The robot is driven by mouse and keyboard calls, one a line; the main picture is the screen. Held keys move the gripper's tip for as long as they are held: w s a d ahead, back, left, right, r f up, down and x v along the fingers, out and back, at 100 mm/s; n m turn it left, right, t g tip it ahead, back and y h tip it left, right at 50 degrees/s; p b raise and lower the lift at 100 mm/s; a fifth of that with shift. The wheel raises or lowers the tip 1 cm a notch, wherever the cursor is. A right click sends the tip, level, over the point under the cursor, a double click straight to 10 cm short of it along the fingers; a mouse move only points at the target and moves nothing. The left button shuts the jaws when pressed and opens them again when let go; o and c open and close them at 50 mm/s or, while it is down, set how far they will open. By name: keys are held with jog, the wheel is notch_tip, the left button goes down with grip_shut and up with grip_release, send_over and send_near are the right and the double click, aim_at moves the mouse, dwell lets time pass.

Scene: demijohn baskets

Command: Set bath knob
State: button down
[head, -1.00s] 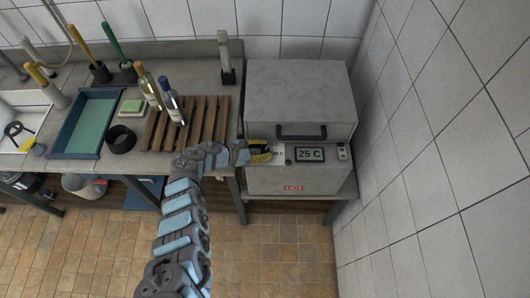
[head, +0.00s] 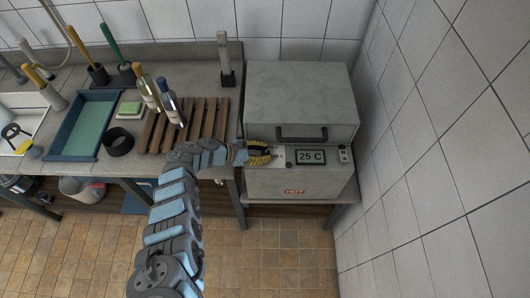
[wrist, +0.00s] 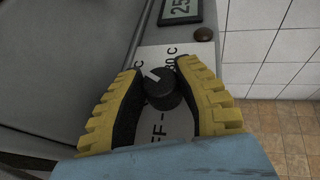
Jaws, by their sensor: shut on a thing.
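The bath knob (wrist: 163,90) is a round black dial with a white pointer mark on the bath's grey front panel. My gripper (wrist: 159,72) has yellow ribbed fingers with black inner pads, one on each side of the knob, and is shut on it. The pointer is toward the upper left in the wrist view, near a partly hidden label ending in C. An 80 C label and a partly hidden OFF label also show. In the head view my gripper (head: 268,153) is at the left of the bath's front panel and hides the knob. The display (head: 310,157) reads 25 C.
The grey bath (head: 300,100) has a lid with a black handle (head: 301,133) above the panel and a red HOT label (head: 294,191). A tiled wall stands close on the right. A wooden slatted rack (head: 190,122) with two bottles is to the left.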

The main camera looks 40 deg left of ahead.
jog(key=c, duration=0.7)
grip_release()
jog(key=shift+s, duration=0.1)
jog(key=v, duration=1.1)
jog(key=shift+s+a+r, duration=0.15)
jog(key=shift+s+a, duration=0.05)
jog(key=shift+s, duration=0.1)
jog(key=shift+r, duration=0.1)
